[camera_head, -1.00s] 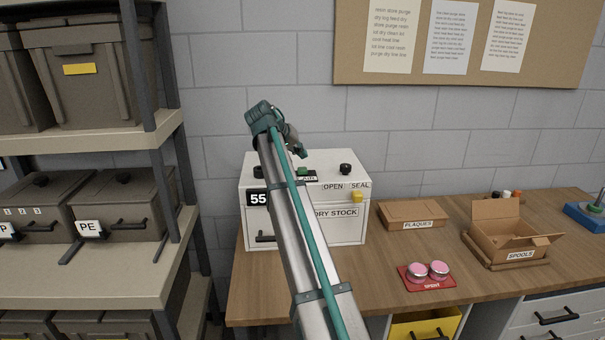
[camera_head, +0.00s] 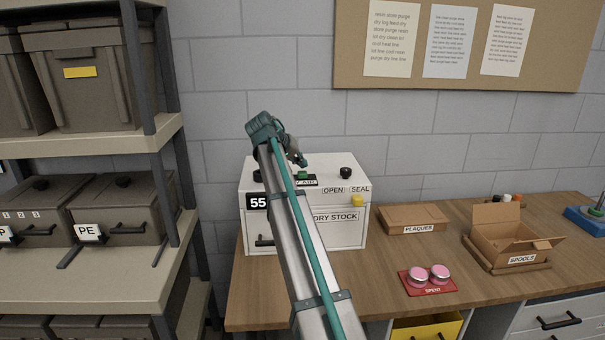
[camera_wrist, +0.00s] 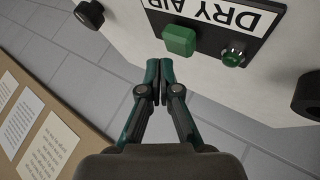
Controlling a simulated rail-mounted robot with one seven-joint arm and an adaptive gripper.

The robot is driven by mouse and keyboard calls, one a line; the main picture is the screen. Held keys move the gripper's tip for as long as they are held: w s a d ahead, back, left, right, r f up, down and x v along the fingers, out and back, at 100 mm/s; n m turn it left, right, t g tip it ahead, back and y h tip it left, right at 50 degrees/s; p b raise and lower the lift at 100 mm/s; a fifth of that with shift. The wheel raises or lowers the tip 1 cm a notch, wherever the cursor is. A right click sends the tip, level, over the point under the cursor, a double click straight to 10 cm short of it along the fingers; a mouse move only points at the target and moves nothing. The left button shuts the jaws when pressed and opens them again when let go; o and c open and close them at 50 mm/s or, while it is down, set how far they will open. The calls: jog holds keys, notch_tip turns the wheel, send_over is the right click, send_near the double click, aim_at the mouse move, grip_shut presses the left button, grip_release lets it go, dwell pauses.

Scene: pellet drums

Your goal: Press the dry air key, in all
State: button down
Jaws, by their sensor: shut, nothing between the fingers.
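The dry air key is a green block (camera_wrist: 180,40) on a black plate beside the DRY AIR label (camera_wrist: 240,15), which appears upside down in the wrist view. In the head view the key (camera_head: 303,175) is on top of the white DRY STOCK box (camera_head: 345,232). A small green dome (camera_wrist: 234,55) sits on the same plate. My gripper (camera_wrist: 160,67) is shut and empty. Its fingertips are close to the key, just below it in the wrist view; I see no contact. In the head view my gripper (camera_head: 300,159) is above the key.
The box also carries a black knob (camera_head: 346,172) and a yellow key (camera_head: 357,201) near OPEN and SEAL. A PLAQUES box (camera_head: 412,219), a red SPENT tray (camera_head: 429,290) and an open SPOOLS carton (camera_head: 505,238) stand right on the bench. Shelving (camera_head: 120,270) is at left.

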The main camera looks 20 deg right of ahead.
aim_at(301, 173)
jog(key=shift+f, duration=0.15)
dwell(0.6)
jog(key=shift+f, duration=0.3)
jog(key=shift+f+b, duration=0.35)
jog(key=shift+f, duration=0.25)
dwell(0.9)
jog(key=shift+r, duration=0.15)
dwell(0.3)
jog(key=shift+r+p, duration=0.5)
jog(key=shift+r, duration=0.4)
jog(key=shift+r+p, duration=1.1)
jog(key=shift+r, duration=1.4)
